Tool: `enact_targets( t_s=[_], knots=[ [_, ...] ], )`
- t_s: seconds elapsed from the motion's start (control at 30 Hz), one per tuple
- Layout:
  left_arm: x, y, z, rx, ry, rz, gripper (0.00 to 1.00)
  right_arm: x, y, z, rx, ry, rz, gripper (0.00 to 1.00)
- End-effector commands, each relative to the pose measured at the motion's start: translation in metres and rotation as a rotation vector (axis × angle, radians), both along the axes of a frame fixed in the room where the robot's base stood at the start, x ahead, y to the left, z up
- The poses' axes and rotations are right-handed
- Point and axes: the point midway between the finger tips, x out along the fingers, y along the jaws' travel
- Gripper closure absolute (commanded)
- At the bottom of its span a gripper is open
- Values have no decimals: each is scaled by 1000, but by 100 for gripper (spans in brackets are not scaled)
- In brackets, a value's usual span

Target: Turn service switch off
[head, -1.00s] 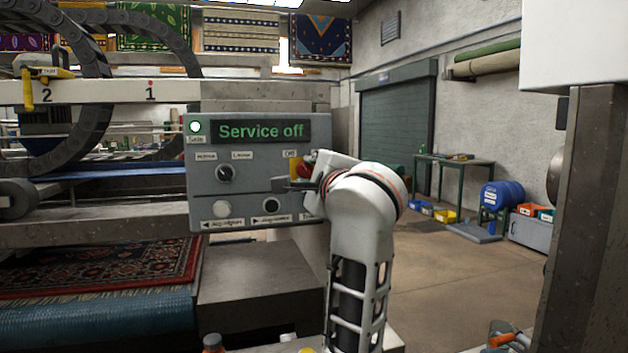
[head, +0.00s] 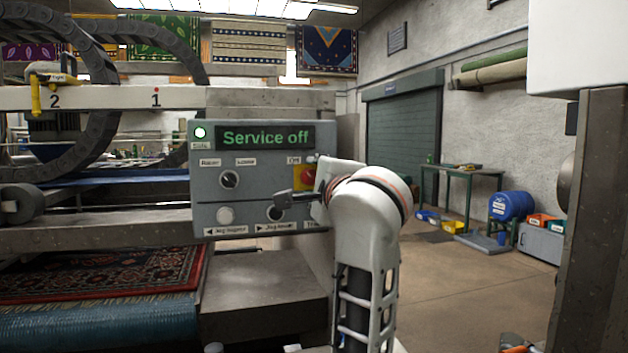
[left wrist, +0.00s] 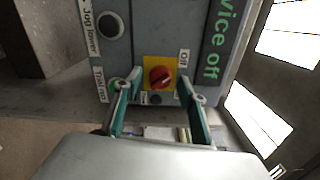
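The service switch is a red rotary knob (head: 309,177) on a yellow plate at the right side of the grey control panel (head: 205,180). In the left wrist view the knob (left wrist: 160,76) shows whole on its plate, with an "Off" label beside it. The panel display (head: 264,137) reads "Service off" in green. My left gripper (left wrist: 157,93) is open, its green-padded fingers spread on either side of the plate in the picture, with nothing between the pads. In the head view the left gripper (head: 286,205) is just below the knob, apart from it. My right gripper is not seen.
Below the panel is a grey machine block (head: 260,285), beside a red patterned rug (head: 110,270). A grey post (head: 590,220) stands at the right. A green table (head: 462,172) and blue drum (head: 511,205) are farther back, with open floor before them.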

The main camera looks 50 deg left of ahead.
Motion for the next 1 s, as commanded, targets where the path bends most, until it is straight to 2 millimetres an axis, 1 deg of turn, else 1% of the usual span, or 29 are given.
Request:
enact_targets(
  t_s=[0.17,0.27,0.37,0.43,0.53,0.8,1.0],
  knots=[
    [0,0,0,2,1,0,60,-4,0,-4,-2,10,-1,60],
    [0,0,0,2,1,0,60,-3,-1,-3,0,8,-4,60],
    [-1,-5,0,1,2,-3,60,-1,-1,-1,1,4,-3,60],
    [-4,-11,0,2,1,-3,60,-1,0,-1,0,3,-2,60],
    [-12,-25,0,-1,-1,-5,60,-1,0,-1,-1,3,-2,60],
    [-37,-74,0,0,1,-5,60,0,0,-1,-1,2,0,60],
    [-50,-98,0,1,2,-2,60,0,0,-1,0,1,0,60]
  ],
)
